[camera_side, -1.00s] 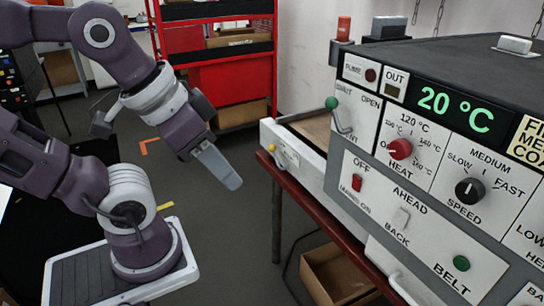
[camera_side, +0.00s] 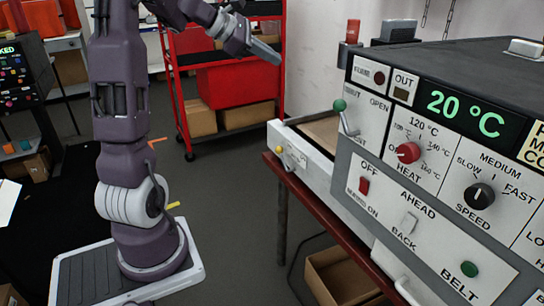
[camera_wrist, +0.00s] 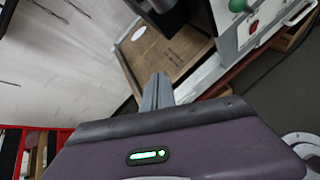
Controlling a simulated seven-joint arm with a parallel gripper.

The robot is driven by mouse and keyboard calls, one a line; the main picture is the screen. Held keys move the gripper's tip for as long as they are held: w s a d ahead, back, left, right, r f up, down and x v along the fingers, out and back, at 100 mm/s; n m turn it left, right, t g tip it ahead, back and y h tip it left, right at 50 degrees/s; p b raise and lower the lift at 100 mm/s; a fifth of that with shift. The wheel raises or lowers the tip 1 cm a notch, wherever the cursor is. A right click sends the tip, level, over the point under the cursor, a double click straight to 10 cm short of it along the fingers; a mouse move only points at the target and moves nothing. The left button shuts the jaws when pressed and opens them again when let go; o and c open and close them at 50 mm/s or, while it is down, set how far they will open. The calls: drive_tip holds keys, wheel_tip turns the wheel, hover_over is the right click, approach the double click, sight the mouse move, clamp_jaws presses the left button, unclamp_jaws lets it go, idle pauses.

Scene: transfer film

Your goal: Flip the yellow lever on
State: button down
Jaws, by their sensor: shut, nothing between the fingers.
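A small lever with a yellow knob (camera_side: 279,150) sits on the white front end of the machine's low feed tray (camera_side: 312,152), at the middle of the side view. Its exact position, on or off, is too small to tell. My gripper (camera_side: 268,52) is raised high above and behind the lever, apart from it, in front of the red rack. Its fingers are together and empty. In the wrist view the closed fingers (camera_wrist: 158,92) point toward the tray's brown bed (camera_wrist: 165,55). I cannot make out the yellow lever in the wrist view.
The machine's panel (camera_side: 380,205) carries a green-knobbed lever (camera_side: 340,105), a red heat knob (camera_side: 408,152), a black speed knob (camera_side: 479,195), a red switch (camera_side: 364,186) and a green button (camera_side: 469,269). An open cardboard box (camera_side: 340,278) stands below. Floor before the tray is clear.

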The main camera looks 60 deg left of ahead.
drive_tip(key=s+a+f+n+y, duration=0.1)
drive_tip(key=s+a+f+n, duration=0.15)
drive_tip(key=a, duration=0.35)
drive_tip(key=s+a+f+n+y, duration=0.1)
drive_tip(key=a+n+y, duration=0.15)
drive_tip(key=a, duration=0.35)
approach(283, 160)
drive_tip(key=s+a+f, duration=0.4)
drive_tip(key=a, duration=0.1)
drive_tip(key=shift+w+r+n+t+h, duration=0.1)
drive_tip(key=shift+r+n+t+h, duration=0.1)
drive_tip(key=shift+n+t+h, duration=0.2)
drive_tip(key=w+f, duration=0.1)
drive_tip(key=w, duration=0.8)
drive_tip(key=shift+w, duration=0.25)
drive_tip(key=shift+r, duration=0.1)
